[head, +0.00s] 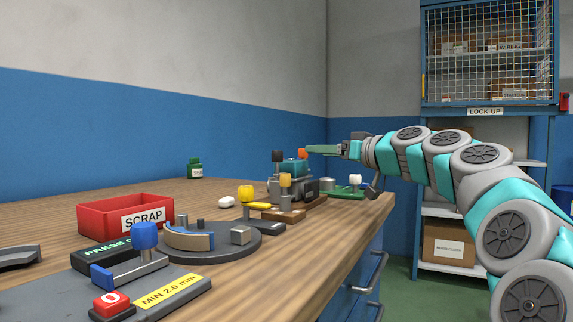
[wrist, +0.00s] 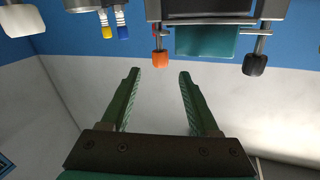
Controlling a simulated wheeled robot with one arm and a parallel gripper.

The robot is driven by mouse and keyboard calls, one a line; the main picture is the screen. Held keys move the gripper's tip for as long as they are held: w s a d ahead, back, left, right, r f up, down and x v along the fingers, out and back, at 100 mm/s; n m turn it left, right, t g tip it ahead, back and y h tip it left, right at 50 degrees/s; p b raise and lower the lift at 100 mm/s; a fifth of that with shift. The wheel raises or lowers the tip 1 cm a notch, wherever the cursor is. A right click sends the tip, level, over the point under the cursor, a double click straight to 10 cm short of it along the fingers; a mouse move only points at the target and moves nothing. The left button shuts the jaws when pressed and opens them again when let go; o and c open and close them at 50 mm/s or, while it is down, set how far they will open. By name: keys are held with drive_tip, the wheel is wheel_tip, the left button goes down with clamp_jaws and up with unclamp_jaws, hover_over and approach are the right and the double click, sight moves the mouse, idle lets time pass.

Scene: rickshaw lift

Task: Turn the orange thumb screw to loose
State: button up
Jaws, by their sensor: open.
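The orange thumb screw (head: 303,153) sits at the upper right of a teal-and-grey fixture (head: 292,168) on the bench. In the wrist view the orange screw (wrist: 160,58) hangs from the fixture's edge, in line with the gap between my fingertips. My gripper (head: 310,149) comes in from the right, close to the screw. In the wrist view my gripper (wrist: 159,73) is open, with a green finger on each side and nothing held. The screw appears just beyond the fingertips; I cannot tell whether they touch. A black knob (wrist: 255,64) is on the fixture's other side.
An orange-brown knob (head: 285,180) stands in front of the fixture. A green part with a white knob (head: 355,180) lies to its right. A red scrap bin (head: 100,218), a yellow knob (head: 246,193) and a blue knob (head: 145,236) occupy the nearer bench.

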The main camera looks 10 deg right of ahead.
sight(303, 150)
drive_tip(key=shift+n+t+h, duration=0.3)
drive_tip(key=shift+n+h, duration=0.1)
drive_tip(key=shift+n, duration=0.3)
drive_tip(key=shift+x, duration=3.5)
drive_tip(key=shift+s+a, duration=0.1)
drive_tip(key=shift+a, duration=0.05)
clamp_jaws()
